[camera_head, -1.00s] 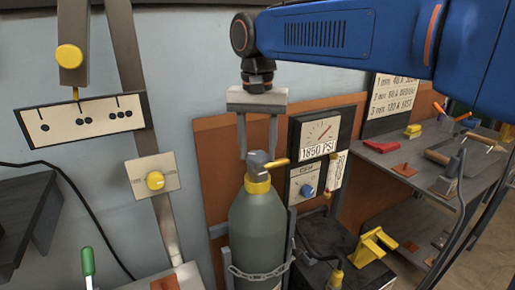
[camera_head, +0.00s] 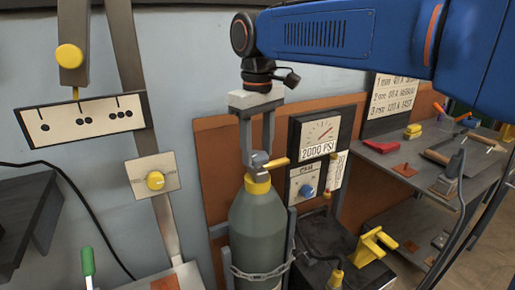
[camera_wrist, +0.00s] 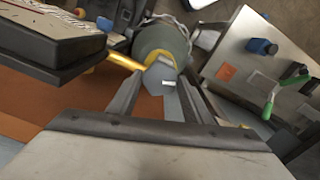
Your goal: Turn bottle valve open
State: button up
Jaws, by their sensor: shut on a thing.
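The grey-green gas bottle (camera_head: 258,225) stands upright, held by a chain, with a yellow collar (camera_head: 257,184) at its neck. The grey bottle valve (camera_head: 259,160) sits on top, with a yellow outlet (camera_head: 276,163) pointing right. My gripper (camera_head: 257,148) points down from above, its two fingers shut on the top of the valve. In the wrist view the grey valve (camera_wrist: 160,80) shows between the fingers of my gripper (camera_wrist: 163,92), with the yellow outlet (camera_wrist: 117,61) to the left. The gauge (camera_head: 318,133) reads 2000 PSI.
A small panel with a blue knob (camera_head: 306,190) hangs below the gauge. A yellow clamp-like piece (camera_head: 373,244) sits on a dark box at right. A workbench with tools (camera_head: 425,160) stands farther right.

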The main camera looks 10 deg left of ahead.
aim_at(258, 154)
jog(key=n, duration=1)
jog(key=shift+n, duration=2.1)
jog(key=o, duration=1)
jog(key=shift+o, duration=0.2)
notch_tip(258, 154, up, 18)
jog(key=shift+f, duration=0.25)
jog(key=shift+d, duration=0.1)
